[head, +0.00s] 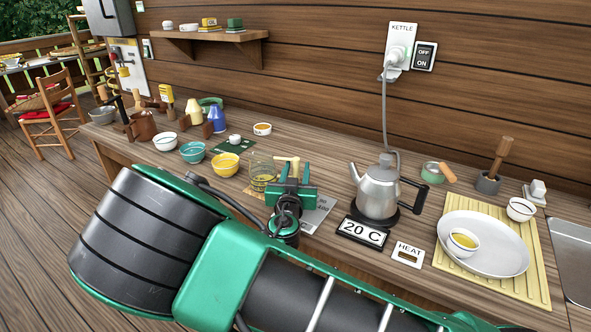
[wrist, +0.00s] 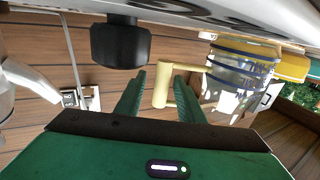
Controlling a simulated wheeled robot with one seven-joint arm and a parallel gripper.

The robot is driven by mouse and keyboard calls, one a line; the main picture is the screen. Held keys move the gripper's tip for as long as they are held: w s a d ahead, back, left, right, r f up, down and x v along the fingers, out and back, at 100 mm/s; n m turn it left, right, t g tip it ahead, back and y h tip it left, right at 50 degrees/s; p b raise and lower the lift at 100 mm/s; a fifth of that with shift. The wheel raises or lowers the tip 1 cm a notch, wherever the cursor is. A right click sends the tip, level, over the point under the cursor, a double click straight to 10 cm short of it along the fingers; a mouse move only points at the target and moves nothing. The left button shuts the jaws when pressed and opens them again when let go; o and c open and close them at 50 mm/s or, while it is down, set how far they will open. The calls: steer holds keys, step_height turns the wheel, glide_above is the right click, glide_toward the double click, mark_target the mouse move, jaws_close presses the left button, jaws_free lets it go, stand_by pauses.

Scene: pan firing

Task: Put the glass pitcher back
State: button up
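The glass pitcher (head: 262,172) stands on the wooden counter, clear with yellowish contents low inside and a cream handle (head: 287,160) on its right side. In the wrist view the pitcher (wrist: 240,72) shows blue bands, and its handle (wrist: 160,88) reaches toward my fingers. My gripper (head: 294,174) is right of the pitcher, with its green fingers apart. In the wrist view the gripper (wrist: 160,92) is open, and part of the handle shows in the gap between the fingers. I cannot tell how deep the handle lies between them.
The steel kettle (head: 378,190) stands close on the right, behind a "20 C" display (head: 361,231). A yellow bowl (head: 225,164) and a teal bowl (head: 192,152) stand left of the pitcher. A bamboo mat (head: 453,262) with a plate (head: 475,257) is far right. A wall shelf (head: 215,37) hangs behind.

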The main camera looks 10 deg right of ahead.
steer(key=shift+w+d+r, duration=0.1)
steer(key=shift+d, duration=0.05)
steer(key=shift+f, duration=0.2)
steer(key=v, duration=0.7)
steer(key=r+v, duration=0.1)
steer(key=v, duration=0.3)
steer(key=shift+s+a+f, duration=0.1)
steer(key=shift+s+a, duration=0.15)
steer(key=shift+s, duration=0.1)
